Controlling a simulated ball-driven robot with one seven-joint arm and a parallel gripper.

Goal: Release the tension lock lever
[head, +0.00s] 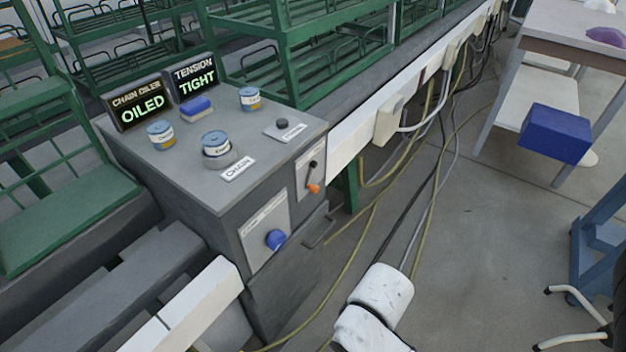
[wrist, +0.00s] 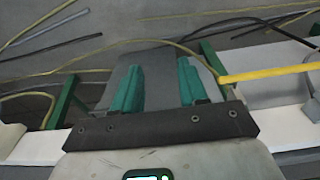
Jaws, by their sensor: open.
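The lever (head: 313,187) with an orange tip and dark pivot is on a pale plate (head: 304,165) on the right-hand side face of the grey control cabinet (head: 165,178). Its orange end points down. The tension display (head: 196,77) on top reads TIGHT in green. My gripper (wrist: 159,72) shows in the wrist view with two teal fingers apart and nothing clearly held between them. A grey surface lies behind the fingers. I cannot make out the lever in the wrist view. The head view shows my white arm at the bottom, but not my gripper.
A blue knob (head: 276,239) is on the cabinet's front plate. Several blue-lidded tins, one being a tin (head: 160,135), and a chain oiler display (head: 139,105) reading OILED stand on top. Hoses and cables (head: 430,190) cross the floor to the right. A yellow bar (wrist: 268,73) crosses the wrist view's right.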

